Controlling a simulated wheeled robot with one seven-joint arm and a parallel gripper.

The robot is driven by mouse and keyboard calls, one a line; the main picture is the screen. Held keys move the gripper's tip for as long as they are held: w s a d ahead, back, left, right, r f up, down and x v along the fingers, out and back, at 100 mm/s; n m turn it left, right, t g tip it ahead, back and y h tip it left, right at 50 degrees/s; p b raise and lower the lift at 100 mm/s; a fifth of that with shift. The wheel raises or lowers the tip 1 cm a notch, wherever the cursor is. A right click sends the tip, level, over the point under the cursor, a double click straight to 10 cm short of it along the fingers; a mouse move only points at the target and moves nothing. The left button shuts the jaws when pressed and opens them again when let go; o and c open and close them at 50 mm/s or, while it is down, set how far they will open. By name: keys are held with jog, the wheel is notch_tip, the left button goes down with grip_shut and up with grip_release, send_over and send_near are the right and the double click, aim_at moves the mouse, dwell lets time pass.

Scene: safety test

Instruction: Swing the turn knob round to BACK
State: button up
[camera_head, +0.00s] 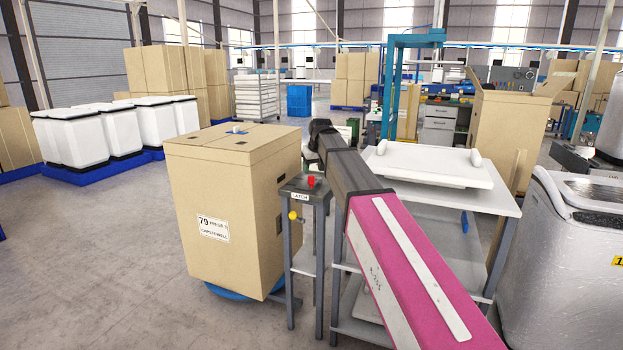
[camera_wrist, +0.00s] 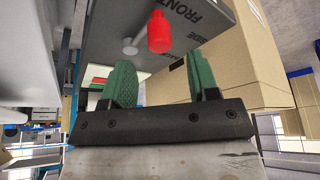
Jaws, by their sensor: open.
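In the head view a red knob (camera_head: 311,181) stands on top of a narrow grey stand (camera_head: 320,205), and a yellow knob (camera_head: 293,215) is on the stand's front. The red knob lies beyond the fingertips, roughly in line with the gap.
A large cardboard box (camera_head: 230,190) on a blue round base (camera_head: 232,292) stands just left of the stand; it also shows in the wrist view (camera_wrist: 235,60). A white-topped table (camera_head: 440,190) is at right. Open floor (camera_head: 90,260) lies at left.

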aim_at(311, 176)
jog(key=shift+x, duration=2.7)
grip_shut()
